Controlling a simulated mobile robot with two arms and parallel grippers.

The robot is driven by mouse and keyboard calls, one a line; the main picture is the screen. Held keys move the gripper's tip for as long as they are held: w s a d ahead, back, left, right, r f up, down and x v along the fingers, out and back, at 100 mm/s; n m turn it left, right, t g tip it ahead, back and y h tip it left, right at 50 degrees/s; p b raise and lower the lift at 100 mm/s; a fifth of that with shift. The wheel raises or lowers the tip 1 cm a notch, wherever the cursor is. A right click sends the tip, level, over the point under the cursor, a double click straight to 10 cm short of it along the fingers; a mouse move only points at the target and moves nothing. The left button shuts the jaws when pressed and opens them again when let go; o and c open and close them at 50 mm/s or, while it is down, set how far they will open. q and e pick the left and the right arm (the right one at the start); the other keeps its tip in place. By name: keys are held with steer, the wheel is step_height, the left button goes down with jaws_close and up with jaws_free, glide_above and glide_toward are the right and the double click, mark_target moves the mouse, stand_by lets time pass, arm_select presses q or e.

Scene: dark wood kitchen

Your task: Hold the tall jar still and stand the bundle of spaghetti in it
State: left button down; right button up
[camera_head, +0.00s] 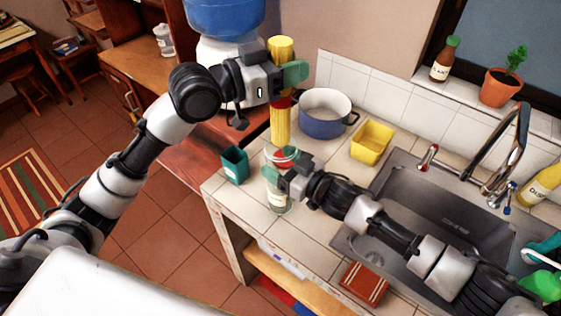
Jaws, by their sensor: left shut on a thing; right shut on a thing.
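The bundle of spaghetti (281,127) is yellow with a red band and stands upright. My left gripper (287,73) is shut on its upper part. The tall clear jar (279,202) stands upright on the tiled counter. My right gripper (283,172) is shut on the jar's upper part from the right and hides some of it. The bundle's lower end is at the jar's mouth, in line with it; I cannot tell whether it is just above the rim or slightly inside.
A teal cup (235,165) stands left of the jar, near the counter's edge. A blue pot (325,116) and a yellow tub (371,142) stand behind. The sink (440,212) is to the right. A folded red cloth (364,284) lies at the front edge.

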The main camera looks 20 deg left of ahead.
mark_target(287, 123)
arm_select(q)
steer(key=shift+f, duration=6.45)
steer(key=c, duration=0.6)
jaws_free()
steer(key=shift+s+a, duration=0.1)
steer(key=v, duration=1.1)
steer(key=shift+s+a, duration=0.25)
steer(key=shift+s, duration=0.05)
